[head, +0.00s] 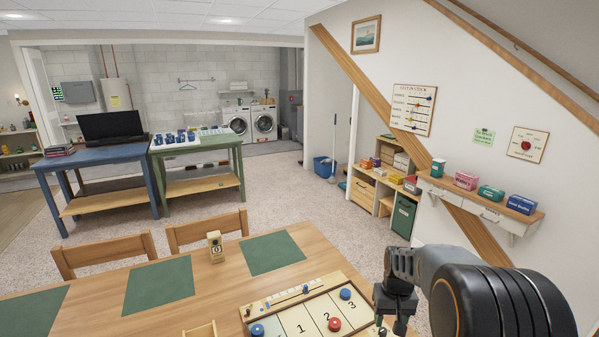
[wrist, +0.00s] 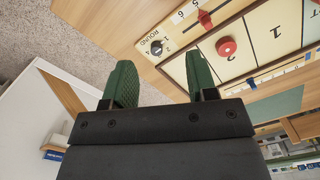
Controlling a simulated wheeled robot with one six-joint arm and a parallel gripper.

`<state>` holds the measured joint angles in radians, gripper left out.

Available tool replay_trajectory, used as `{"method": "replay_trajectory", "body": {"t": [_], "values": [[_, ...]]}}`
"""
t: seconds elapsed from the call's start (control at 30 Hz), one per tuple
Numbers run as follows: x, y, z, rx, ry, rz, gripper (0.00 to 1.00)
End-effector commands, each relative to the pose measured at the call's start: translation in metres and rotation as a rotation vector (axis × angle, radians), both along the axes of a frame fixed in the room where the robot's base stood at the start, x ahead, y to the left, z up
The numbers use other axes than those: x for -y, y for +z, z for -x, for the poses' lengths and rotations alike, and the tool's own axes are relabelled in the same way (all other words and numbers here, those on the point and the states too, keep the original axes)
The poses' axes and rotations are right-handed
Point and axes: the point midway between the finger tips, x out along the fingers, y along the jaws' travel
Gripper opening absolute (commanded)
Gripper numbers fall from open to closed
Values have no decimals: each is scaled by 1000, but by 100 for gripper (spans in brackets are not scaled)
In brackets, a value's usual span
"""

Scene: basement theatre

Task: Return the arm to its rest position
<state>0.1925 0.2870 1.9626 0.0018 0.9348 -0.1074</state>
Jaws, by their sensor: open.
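My arm (head: 490,295) reaches in from the lower right of the head view, over the near right end of the wooden table (head: 225,285). In the wrist view my gripper (wrist: 160,76) shows two green fingers spread apart with nothing between them. The fingers appear near the edge of the game board (wrist: 260,45), and whether they touch anything cannot be told. In the head view the board (head: 297,322) lies on the table to the left of the arm, with its far corner near the arm's dark end.
A red puck (head: 334,324) and blue pucks (head: 346,294) lie on the board. A counter block (head: 215,246) stands on the table beside green mats (head: 272,253). A wall shelf (head: 480,205) with several boxes is behind the arm. Chairs (head: 105,254) line the far side.

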Motion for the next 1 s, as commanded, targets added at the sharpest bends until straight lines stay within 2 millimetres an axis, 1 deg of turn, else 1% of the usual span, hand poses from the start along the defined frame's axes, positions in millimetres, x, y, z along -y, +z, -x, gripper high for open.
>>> {"method": "replay_trajectory", "body": {"t": [0.03, 0.1, 0.3, 0.4, 0.5, 0.6, 0.7, 0.83, 1.0], "values": [[-9, 12, 16, 17, -3, 4, 52], [-20, 25, 36, 40, -9, 8, 52], [-47, 55, 92, 127, -3, 16, 52], [-57, 65, 114, 175, 11, 18, 52], [-65, 74, 132, 223, 32, 19, 52], [-71, 81, 143, 269, 52, 19, 52], [-75, 89, 149, 310, 68, 19, 52], [-76, 100, 151, 354, 82, 19, 52], [-79, 104, 151, 370, 93, 18, 52]]}}
